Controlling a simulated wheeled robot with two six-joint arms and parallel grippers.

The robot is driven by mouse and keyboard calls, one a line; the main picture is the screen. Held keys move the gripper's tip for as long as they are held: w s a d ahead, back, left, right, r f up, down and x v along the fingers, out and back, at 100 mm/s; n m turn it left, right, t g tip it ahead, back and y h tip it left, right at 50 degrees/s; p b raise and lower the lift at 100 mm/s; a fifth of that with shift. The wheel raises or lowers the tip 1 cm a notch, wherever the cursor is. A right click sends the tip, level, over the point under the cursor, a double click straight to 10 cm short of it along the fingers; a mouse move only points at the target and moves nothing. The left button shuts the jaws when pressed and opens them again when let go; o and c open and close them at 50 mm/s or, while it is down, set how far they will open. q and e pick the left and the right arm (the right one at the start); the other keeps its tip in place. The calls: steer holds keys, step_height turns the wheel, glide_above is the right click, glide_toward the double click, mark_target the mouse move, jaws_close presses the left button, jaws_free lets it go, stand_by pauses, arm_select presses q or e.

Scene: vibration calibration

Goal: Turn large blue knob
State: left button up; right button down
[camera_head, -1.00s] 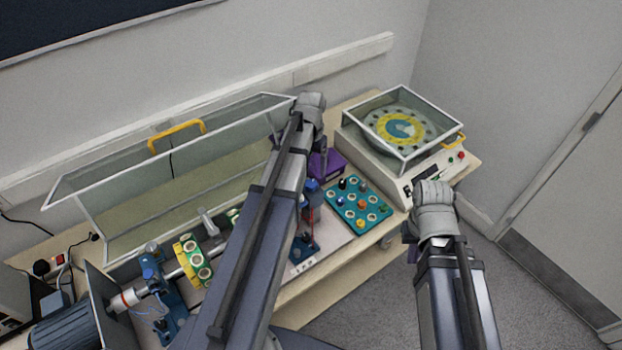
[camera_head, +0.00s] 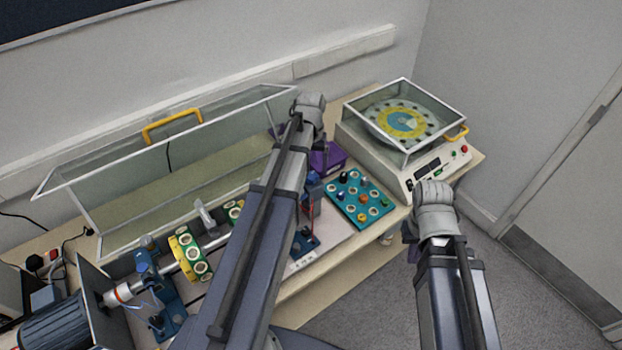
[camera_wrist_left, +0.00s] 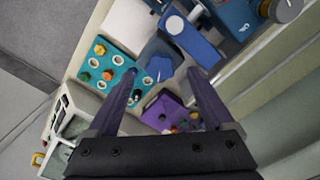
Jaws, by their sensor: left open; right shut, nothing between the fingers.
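A large blue star-shaped knob (camera_wrist_left: 160,66) shows in the left wrist view, beside a teal board. It lies between the fingertips of my left gripper (camera_wrist_left: 162,76) as seen there, with no clear contact. My left gripper is open, its two dark fingers spread wide.
The teal board (camera_head: 360,198) with several small knobs lies right of my left arm. A purple box (camera_wrist_left: 168,112) is close to my left fingers. A glass-covered turntable unit (camera_head: 372,160) stands at the right. A long clear cover (camera_head: 120,175) is raised at the back left.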

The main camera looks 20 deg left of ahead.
mark_target(311, 176)
arm_select(q)
step_height(311, 176, down, 4)
steer(key=b, duration=0.3)
steer(key=shift+c, duration=0.3)
jaws_close()
steer(key=shift+n, duration=0.3)
stand_by(0.3)
steer(key=shift+o, duration=0.3)
jaws_free()
